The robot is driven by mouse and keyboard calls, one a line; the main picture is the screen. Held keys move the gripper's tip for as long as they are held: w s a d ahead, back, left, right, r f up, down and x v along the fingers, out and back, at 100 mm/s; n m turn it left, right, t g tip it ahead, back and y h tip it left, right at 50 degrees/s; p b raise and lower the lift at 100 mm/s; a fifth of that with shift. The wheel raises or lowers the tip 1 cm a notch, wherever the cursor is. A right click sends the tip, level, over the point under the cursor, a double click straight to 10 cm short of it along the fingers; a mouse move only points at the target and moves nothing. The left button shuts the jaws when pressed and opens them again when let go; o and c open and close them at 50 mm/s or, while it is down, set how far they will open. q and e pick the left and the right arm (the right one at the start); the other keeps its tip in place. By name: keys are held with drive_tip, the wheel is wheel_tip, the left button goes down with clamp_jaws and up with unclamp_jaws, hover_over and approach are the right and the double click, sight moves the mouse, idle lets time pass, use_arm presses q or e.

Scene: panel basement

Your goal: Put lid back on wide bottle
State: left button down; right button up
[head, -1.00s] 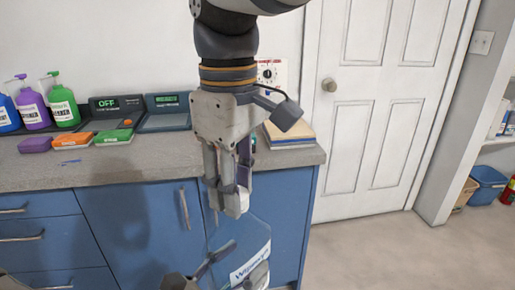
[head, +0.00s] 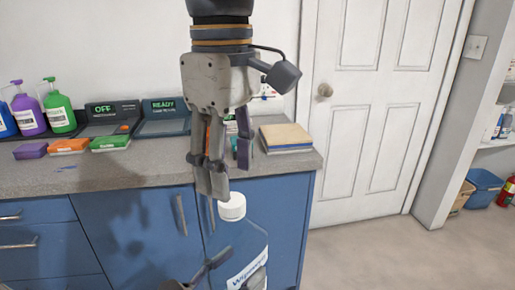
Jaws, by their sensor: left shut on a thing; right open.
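The wide bottle (head: 252,243) is clear bluish with a white label and stands upright in the air in front of the blue cabinets. Its lower part is cut off by the picture edge. The white lid (head: 232,207) sits level on the bottle's neck; how tightly it is seated cannot be seen. My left gripper (head: 232,274), at the bottom edge, is shut on the bottle's body, with dark fingers on either side. My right gripper (head: 228,174) points down from above, open and empty, its fingers just above the lid and apart from each other.
The grey counter (head: 150,172) behind carries pump bottles (head: 59,105), coloured boxes (head: 110,143), two display devices (head: 166,116) and a stack of boards (head: 286,137). A white door (head: 375,95) is at the right.

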drive_tip(key=n, duration=0.3)
drive_tip(key=shift+s+a+r, duration=0.2)
drive_tip(key=shift+s+r, duration=0.05)
drive_tip(key=n, duration=0.2)
drive_tip(key=r+n, duration=0.1)
drive_tip(key=n, duration=0.3)
drive_tip(key=shift+r, duration=0.4)
drive_tip(key=n, duration=0.2)
drive_tip(key=r+n, duration=0.1)
drive_tip(key=shift+w+d+r+n, duration=0.1)
drive_tip(key=shift+w+d+n, duration=0.15)
drive_tip(key=shift+n, duration=0.05)
wheel_tip(320, 180, down, 8)
drive_tip(key=shift+f, duration=0.1)
drive_tip(key=shift+c, duration=0.4)
